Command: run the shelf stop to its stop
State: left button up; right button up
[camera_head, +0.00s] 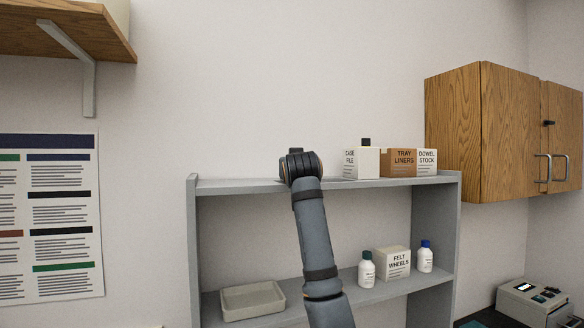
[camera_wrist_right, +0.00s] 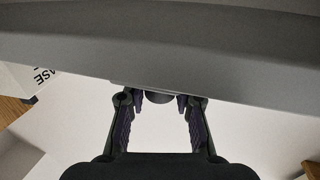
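The grey shelf unit (camera_head: 240,187) stands against the wall, and its top board crosses the upper part of the right wrist view (camera_wrist_right: 160,50). My right arm reaches up to the top board in the head view; its gripper is hidden there behind the wrist. In the right wrist view my right gripper (camera_wrist_right: 160,104) is open, with its two fingers apart. A dark rounded knob (camera_wrist_right: 160,97), possibly the shelf stop, sits at the board's edge between the fingertips. I cannot tell whether the fingers touch it. My left gripper is out of view.
Right of my wrist on the top board stand a white case file box (camera_head: 362,163), a tray liners box (camera_head: 398,163) and a dowel stock box (camera_head: 427,162). The lower board holds a tray (camera_head: 252,300), a felt wheels box (camera_head: 393,263) and two bottles. A wooden cabinet (camera_head: 480,130) hangs at right.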

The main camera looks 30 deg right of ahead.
grip_shut()
jog(key=shift+s+d, duration=0.1)
jog(key=shift+d, duration=0.2)
jog(key=d, duration=0.2)
jog(key=s+d, duration=0.1)
jog(key=d, duration=0.2)
jog(key=shift+s+d+r+b, duration=0.15)
jog(key=shift+s+d+b, duration=0.1)
jog(key=shift+d+b, duration=0.1)
jog(key=d, duration=0.3)
jog(key=s+d, duration=0.1)
jog(key=d, duration=0.4)
jog(key=shift+s+d+f, duration=0.3)
jog(key=shift+s+d, duration=0.05)
jog(key=shift+a, duration=0.1)
jog(key=shift+a+r, duration=0.1)
jog(key=shift+a, duration=0.2)
jog(key=shift+o, duration=1.1)
grip_release()
jog(key=o, duration=0.4)
jog(key=shift+s+d+r, duration=0.15)
jog(key=shift+s, duration=0.15)
jog(key=shift+o, duration=0.2)
jog(key=shift+w, duration=0.1)
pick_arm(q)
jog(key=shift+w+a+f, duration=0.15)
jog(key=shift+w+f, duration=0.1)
pick_arm(e)
jog(key=v, duration=1.2)
